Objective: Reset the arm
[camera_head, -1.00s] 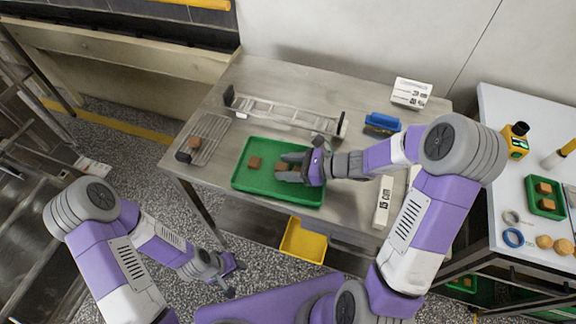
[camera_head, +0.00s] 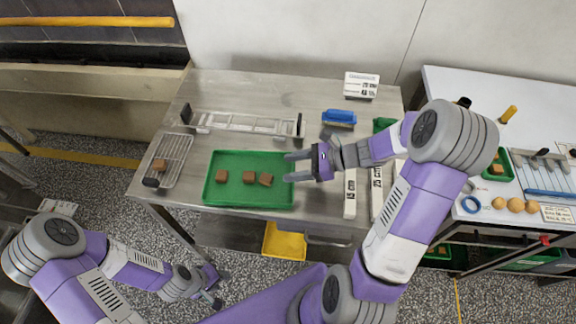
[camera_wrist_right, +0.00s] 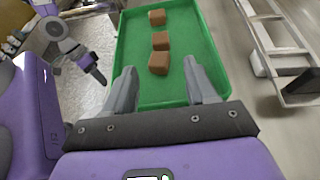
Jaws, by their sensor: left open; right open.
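My right gripper (camera_head: 291,167) is open and empty at the right edge of the green tray (camera_head: 228,197). In the right wrist view its two fingers (camera_wrist_right: 161,85) are spread apart, with the tray beyond them and nothing between the tips. Three brown blocks lie in a row in the tray: a left one (camera_head: 222,176), a middle one (camera_head: 249,177) and a right one (camera_head: 266,179), the nearest to my right gripper. My left gripper (camera_head: 216,289) is open and hangs low over the speckled floor, left of the table's front, away from any object.
A wire rack (camera_head: 174,163) with one brown block (camera_head: 159,165) stands left of the tray. A long metal frame (camera_head: 240,123) lies behind it. A blue-handled tool (camera_head: 339,117) and a sign (camera_head: 361,86) are at the back right. A yellow bin (camera_head: 284,242) sits below the table.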

